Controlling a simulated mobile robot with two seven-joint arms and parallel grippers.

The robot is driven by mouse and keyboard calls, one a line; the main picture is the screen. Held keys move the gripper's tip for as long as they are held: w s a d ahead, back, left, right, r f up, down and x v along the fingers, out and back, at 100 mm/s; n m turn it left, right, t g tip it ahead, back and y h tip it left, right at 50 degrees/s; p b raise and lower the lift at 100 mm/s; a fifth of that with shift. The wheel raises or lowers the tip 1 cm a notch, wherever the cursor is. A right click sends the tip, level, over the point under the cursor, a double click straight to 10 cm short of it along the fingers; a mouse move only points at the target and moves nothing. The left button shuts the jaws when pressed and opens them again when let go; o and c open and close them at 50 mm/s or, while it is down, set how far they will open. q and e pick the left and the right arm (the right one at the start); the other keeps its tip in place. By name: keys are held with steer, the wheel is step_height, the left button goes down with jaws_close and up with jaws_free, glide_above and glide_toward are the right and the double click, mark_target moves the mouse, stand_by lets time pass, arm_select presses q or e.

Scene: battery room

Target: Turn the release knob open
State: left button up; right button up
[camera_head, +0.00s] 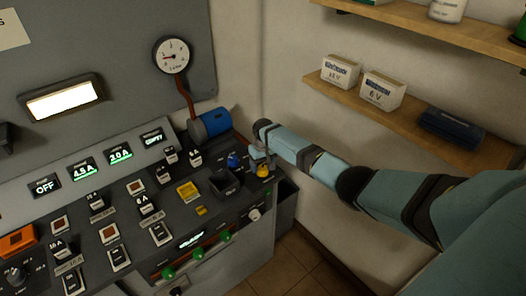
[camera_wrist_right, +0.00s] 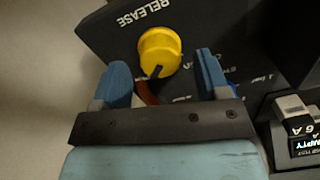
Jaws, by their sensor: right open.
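The release knob (camera_wrist_right: 160,48) is yellow and round, on a dark panel under the printed word RELEASE in the right wrist view. A dark pointer mark shows at its lower edge. My right gripper (camera_wrist_right: 162,66) is open, with one blue finger on each side below the knob; the fingertips look apart from it. In the head view my right gripper (camera_head: 260,156) is at the right end of the console, just above a small yellow patch (camera_head: 262,171) that appears to be the knob, partly covered. My left gripper is not in view.
The console (camera_head: 130,205) carries several switches, lit displays and a dark open tray (camera_head: 226,184). A blue cylinder (camera_head: 210,124) and a round gauge (camera_head: 171,55) are behind. Wooden shelves (camera_head: 410,115) with boxes hang on the right wall, above my right arm.

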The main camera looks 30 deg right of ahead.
mark_target(263, 167)
step_height(263, 167, up, 12)
steer(key=shift+d+r+b, duration=0.15)
steer(key=shift+d+b, duration=0.05)
steer(key=shift+b, duration=0.15)
steer(key=shift+s, duration=0.1)
steer(key=s+a+f+n, duration=0.1)
steer(key=s+a+f, duration=0.2)
steer(key=s+a, duration=0.3)
steer(key=s+a+f+n+t, duration=0.1)
steer(key=s+a+f, duration=0.25)
steer(key=s, duration=0.35)
steer(key=s+a+f+n, duration=0.2)
steer(key=s+a+f, duration=0.1)
steer(key=s+a, duration=0.35)
steer(key=s+a+r+t, duration=0.1)
steer(key=s+r, duration=0.4)
steer(key=s, duration=0.7)
steer(key=s+a+r+t, duration=0.15)
steer(key=s+r, duration=0.25)
steer(key=s, duration=0.8)
steer(key=w+a+f+t+y, duration=0.1)
steer(key=w+a+f+t, duration=0.1)
steer(key=f, duration=0.4)
steer(key=w+a+f+t+y, duration=0.1)
steer(key=w+a+f+t, duration=0.2)
steer(key=f+t, duration=0.2)
step_height(263, 167, down, 2)
steer(key=shift+w+a+f+n+y, duration=0.1)
steer(key=shift+w+a+n+y, duration=0.1)
steer(key=shift+n+y, duration=0.15)
